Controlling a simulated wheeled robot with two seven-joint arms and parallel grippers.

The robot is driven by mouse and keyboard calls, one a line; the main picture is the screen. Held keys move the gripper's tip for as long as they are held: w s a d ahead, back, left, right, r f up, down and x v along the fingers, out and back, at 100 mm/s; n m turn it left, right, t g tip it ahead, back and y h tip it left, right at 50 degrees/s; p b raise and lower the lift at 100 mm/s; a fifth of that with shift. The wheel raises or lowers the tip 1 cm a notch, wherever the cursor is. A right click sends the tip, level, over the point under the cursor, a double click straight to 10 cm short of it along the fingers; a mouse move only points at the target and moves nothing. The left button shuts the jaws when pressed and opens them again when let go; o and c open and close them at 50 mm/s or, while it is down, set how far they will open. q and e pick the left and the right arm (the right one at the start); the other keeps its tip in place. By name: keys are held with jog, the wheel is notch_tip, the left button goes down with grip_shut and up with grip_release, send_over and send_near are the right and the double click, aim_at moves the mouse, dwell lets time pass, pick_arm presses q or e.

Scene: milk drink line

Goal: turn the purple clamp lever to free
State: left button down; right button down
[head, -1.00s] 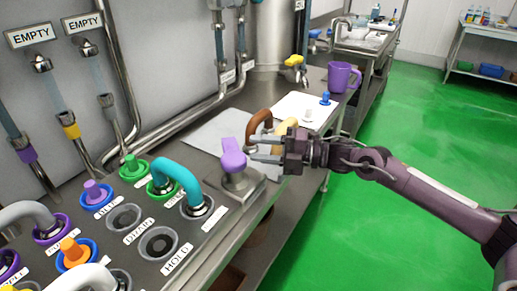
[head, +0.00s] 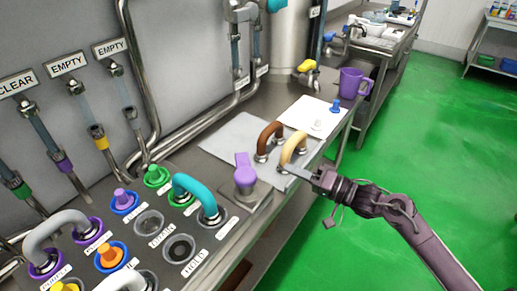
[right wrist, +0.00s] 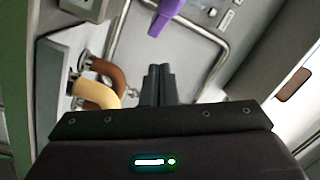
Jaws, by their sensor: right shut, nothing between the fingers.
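The purple clamp lever (head: 244,170) stands on a grey metal block at the right end of the panel, with its handle pointing up and slightly back in the head view. It also shows at the top of the right wrist view (right wrist: 165,17). My right gripper (head: 286,167) is shut and empty, right of the lever and apart from it, near the counter's front edge. In the right wrist view its closed fingers (right wrist: 157,85) point toward the lever with a gap between. My left gripper is not in view.
A tan bent pipe (head: 293,148) and a brown one (head: 268,138) stand close behind my right gripper. A teal pipe (head: 196,188) is plugged into the panel left of the lever. A purple mug (head: 354,84) stands farther back. The green floor at right is clear.

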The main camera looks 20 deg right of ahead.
aim_at(244, 169)
jog(key=shift+w+a+f+m+t+h+p, duration=0.15)
jog(key=shift+w+a+m+h+p, duration=0.2)
jog(key=shift+w+a+m+p, duration=0.6)
jog(key=shift+w+a+f+m+t+h+p, duration=0.1)
jog(key=shift+w+a+f+m+h+p, duration=0.3)
jog(key=shift+w+a+m, duration=0.9)
jog(key=shift+w+a+r+m+t+h+p, duration=0.2)
jog(key=shift+w+a+m+p, duration=0.6)
jog(key=shift+a+m, duration=0.6)
jog(key=shift+d+f+g+y, duration=0.1)
jog(key=shift+d+g+y, duration=0.05)
jog(key=shift+g+y, duration=0.1)
